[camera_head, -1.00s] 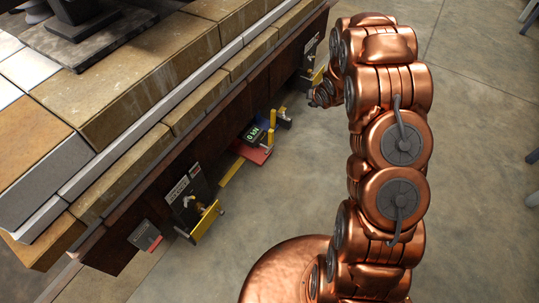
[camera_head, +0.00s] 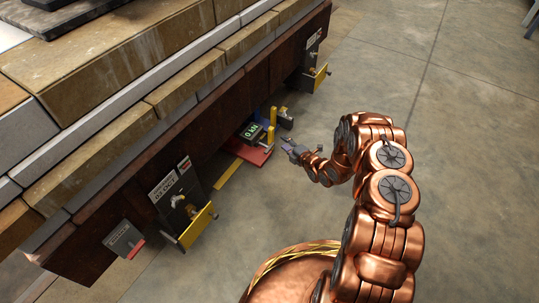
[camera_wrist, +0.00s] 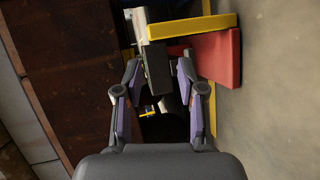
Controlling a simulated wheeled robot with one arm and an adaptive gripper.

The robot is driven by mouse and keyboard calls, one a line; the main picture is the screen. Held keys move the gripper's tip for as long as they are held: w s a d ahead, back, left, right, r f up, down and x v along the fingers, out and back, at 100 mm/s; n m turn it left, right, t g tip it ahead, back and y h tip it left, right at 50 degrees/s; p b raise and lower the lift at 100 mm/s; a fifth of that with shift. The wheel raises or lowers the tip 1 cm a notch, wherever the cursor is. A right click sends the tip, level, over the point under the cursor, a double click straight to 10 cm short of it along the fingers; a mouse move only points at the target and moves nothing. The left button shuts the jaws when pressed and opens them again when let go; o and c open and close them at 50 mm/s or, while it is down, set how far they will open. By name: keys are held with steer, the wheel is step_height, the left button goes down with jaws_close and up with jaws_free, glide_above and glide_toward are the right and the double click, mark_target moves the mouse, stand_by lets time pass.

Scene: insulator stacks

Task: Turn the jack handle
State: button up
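The jack area sits low at the front of the stack, with a red base plate (camera_head: 253,152) and a display reading 0 kN (camera_head: 251,131). Yellow bars (camera_head: 272,116) and a dark grey block (camera_head: 286,121) stick out beside it; I cannot tell for sure which part is the handle. My gripper (camera_head: 289,147) is just right of the red plate, apart from it. In the wrist view my gripper (camera_wrist: 159,74) is open, its purple-padded fingers spread. A dark grey block (camera_wrist: 157,62) shows between the fingertips, apparently not gripped, beside a yellow bar (camera_wrist: 195,27) and the red plate (camera_wrist: 220,55).
Dark brown beams (camera_head: 225,100) of the stack form a wall on the left. Panels with brass valves and yellow brackets stand nearer (camera_head: 197,225) and farther (camera_head: 321,76). A yellow strip (camera_head: 228,175) lies below. The concrete floor (camera_head: 460,120) on the right is clear.

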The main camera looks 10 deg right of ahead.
steer(key=t+b, duration=0.2)
steer(key=b, duration=0.1)
glide_toward(270, 147)
steer(key=w, duration=0.3)
steer(key=f+y, duration=0.1)
steer(key=shift+n, duration=0.3)
steer(key=shift+a+b+x, duration=0.2)
steer(key=shift+b+x, duration=0.65)
steer(key=shift+x, duration=0.95)
steer(key=shift+a+b+x, duration=0.25)
steer(key=shift+b+x, duration=0.6)
steer(key=shift+x, duration=0.9)
steer(key=shift+s, duration=0.15)
jaws_close()
